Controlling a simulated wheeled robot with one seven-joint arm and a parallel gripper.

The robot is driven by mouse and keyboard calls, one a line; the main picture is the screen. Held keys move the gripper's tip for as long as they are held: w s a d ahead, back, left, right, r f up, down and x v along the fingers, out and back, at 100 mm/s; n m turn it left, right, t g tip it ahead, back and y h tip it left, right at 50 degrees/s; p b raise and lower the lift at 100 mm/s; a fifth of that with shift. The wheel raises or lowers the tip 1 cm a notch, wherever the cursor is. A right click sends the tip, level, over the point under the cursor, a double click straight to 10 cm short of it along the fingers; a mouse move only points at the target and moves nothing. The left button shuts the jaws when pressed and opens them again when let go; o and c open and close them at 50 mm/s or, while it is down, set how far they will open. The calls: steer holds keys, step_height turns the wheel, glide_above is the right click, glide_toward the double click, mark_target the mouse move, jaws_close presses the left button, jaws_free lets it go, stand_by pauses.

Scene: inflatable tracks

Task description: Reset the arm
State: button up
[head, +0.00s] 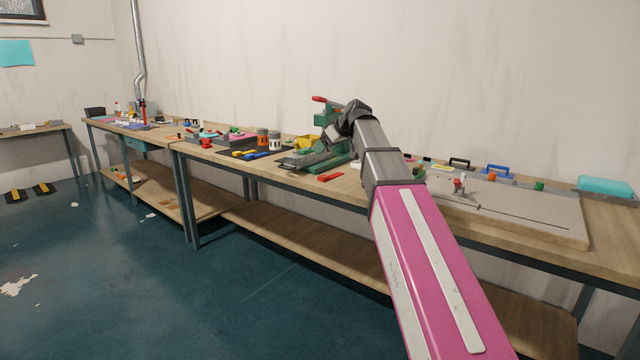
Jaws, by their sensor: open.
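My arm reaches from the lower right, pink and white near me and grey farther out, over the long workbench (345,186). It bends down at a dark wrist near the bench's middle. My gripper (334,138) is at its end, small and dark, in front of a green bench machine (325,117) with a red handle. The jaws are open and I see nothing held in them. The fingertips are hard to make out against the machine, and I cannot tell whether they touch it.
A red block (330,177) lies near the front edge. A grey board (535,212) and a cyan block (605,186) are at right. The floor (130,270) at left is open.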

steer(key=s+d+f+m+g+h, duration=0.1)
steer(key=s+d+f+m, duration=0.15)
steer(key=f, duration=0.65)
steer(key=s+d+f+m+h, duration=0.1)
steer(key=s+d+f, duration=0.25)
steer(key=f, duration=0.55)
steer(key=s+d+f+m+g+h, duration=0.15)
steer(key=s+f, duration=0.25)
steer(key=f, duration=0.5)
steer(key=s+d+f+m+g+h, duration=0.1)
steer(key=s+d+f, duration=0.3)
steer(key=s+f, duration=0.5)
steer(key=s+d+f+m+g+h, duration=0.2)
steer(key=s+d+f+m, duration=0.2)
steer(key=s+f, duration=0.6)
step_height(320, 180, down, 2)
steer(key=shift+d+f, duration=0.1)
steer(key=shift+d, duration=0.55)
steer(key=shift+s+h, duration=0.1)
steer(key=shift+h, duration=0.15)
